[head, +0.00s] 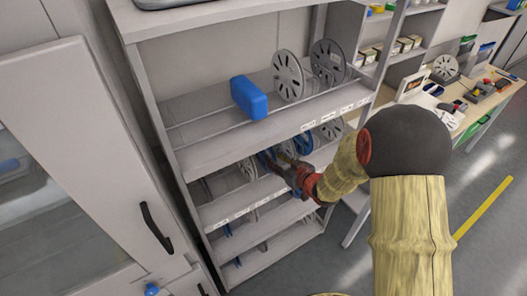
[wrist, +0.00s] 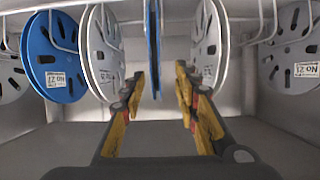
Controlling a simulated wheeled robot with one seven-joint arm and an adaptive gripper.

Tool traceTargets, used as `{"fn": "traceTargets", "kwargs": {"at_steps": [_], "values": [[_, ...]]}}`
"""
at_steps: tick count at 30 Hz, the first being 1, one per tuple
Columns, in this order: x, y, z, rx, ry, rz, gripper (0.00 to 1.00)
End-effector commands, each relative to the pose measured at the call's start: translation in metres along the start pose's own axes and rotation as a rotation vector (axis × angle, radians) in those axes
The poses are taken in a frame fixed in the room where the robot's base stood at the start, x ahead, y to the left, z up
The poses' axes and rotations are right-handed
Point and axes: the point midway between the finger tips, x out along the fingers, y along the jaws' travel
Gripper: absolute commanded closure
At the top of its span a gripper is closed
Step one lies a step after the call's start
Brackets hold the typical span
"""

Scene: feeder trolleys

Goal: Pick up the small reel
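My gripper (head: 284,164) reaches into the second shelf level of the rack, among a row of upright reels. In the wrist view my gripper (wrist: 159,78) is open, with its two yellow and dark fingers apart. A thin blue reel (wrist: 153,45) stands edge-on in the gap between the fingers, with no clear contact. A white reel (wrist: 103,52) stands just left of the fingers and another white reel (wrist: 208,45) just right, partly hidden by the right finger. I cannot tell for sure which reel is the small one; the blue one is the reel between my fingers.
A larger blue reel (wrist: 55,56) stands at left and a white reel (wrist: 292,48) at right, with wire dividers between. On the shelf above are a blue box (head: 249,97) and white reels (head: 288,75). A cabinet door (head: 75,150) is at left, a workbench (head: 470,105) at right.

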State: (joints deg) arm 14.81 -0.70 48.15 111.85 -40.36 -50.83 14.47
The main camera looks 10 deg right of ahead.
Motion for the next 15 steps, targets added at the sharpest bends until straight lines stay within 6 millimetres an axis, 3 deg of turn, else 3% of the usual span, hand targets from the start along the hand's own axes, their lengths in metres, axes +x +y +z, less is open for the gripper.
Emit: {"fn": "traceTargets", "kwargs": {"at_steps": [15], "values": [[0.059,0.005,-0.001,-0.002,-0.001,0.001,0.69]]}}
